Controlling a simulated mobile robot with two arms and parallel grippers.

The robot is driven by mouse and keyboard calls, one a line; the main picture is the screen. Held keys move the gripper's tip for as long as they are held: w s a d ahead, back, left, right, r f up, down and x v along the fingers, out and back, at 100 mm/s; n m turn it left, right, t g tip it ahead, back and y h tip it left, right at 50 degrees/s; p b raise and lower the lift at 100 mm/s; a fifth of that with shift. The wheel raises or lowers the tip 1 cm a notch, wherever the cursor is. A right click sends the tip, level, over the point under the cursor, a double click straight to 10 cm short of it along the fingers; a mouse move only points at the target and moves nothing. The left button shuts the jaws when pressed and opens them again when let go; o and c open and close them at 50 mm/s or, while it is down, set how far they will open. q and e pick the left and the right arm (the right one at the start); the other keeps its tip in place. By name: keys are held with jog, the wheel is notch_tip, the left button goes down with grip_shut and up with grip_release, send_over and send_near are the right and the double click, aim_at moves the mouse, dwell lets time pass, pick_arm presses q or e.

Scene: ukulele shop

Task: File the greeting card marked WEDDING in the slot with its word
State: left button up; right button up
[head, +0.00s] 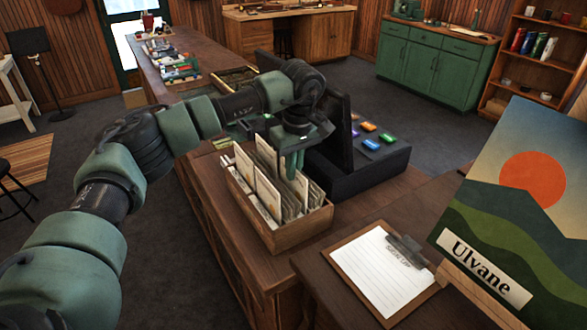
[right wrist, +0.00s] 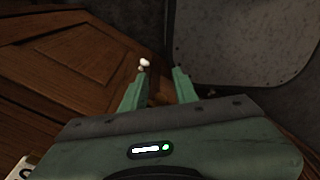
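A wooden card box (head: 296,236) stands on the counter, filled with several upright white cards and dividers (head: 270,197). No word on them is legible, so I cannot tell which is WEDDING or which slot bears that word. My left gripper (head: 291,172) points down over the back right part of the box, its fingertips at the card tops. Its fingers look close together, but whether they hold a card is hidden. My right gripper (right wrist: 160,80) shows in the right wrist view with its fingers apart and nothing between them. It is outside the head view.
A black case (head: 365,170) with coloured items stands right behind the box. A clipboard (head: 378,272) with lined paper lies in front, and a painting marked Ulvane (head: 500,225) stands at right. A brown panelled surface (right wrist: 70,60) and a grey panel (right wrist: 240,45) are near my right gripper.

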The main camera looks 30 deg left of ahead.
pick_arm(q)
jog(key=o, duration=0.4)
jog(key=shift+o, duration=0.2)
jog(key=r, duration=0.2)
jog(key=r+b, duration=0.1)
jog(key=r, duration=0.1)
jog(key=r+b, duration=0.1)
jog(key=r, duration=0.2)
jog(key=shift+s+d, duration=0.15)
jog(key=shift+d, duration=0.25)
jog(key=shift+r, duration=0.35)
